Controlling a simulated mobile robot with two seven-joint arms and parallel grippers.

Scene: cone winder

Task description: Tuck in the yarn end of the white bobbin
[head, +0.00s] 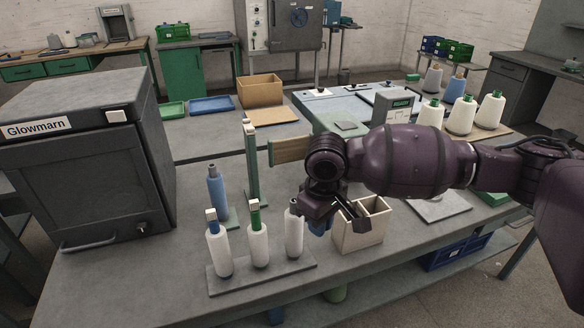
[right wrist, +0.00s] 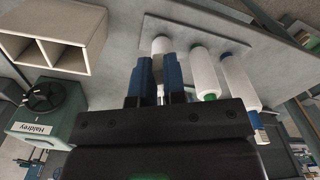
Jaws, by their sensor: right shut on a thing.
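Three white-wound bobbins stand upright in a row on a flat grey rack (head: 262,277). The white bobbin (head: 294,236) at the right end has my right gripper (head: 309,212) at its top. In the right wrist view, that bobbin (right wrist: 160,46) shows between the blue fingers of my right gripper (right wrist: 157,72), which are shut on its upper end. The fingers hide part of it, and I cannot make out a loose yarn end. The middle bobbin (head: 258,246) has a green tube and the left one (head: 219,250) a blue tube. My left gripper is not in view.
A blue bobbin (head: 217,194) stands behind the rack beside a green post (head: 252,170). A beige two-compartment box (head: 360,232) is close to the right of my gripper. A dark Glowmarn cabinet (head: 85,180) stands at the left. Bare tabletop lies left of the rack.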

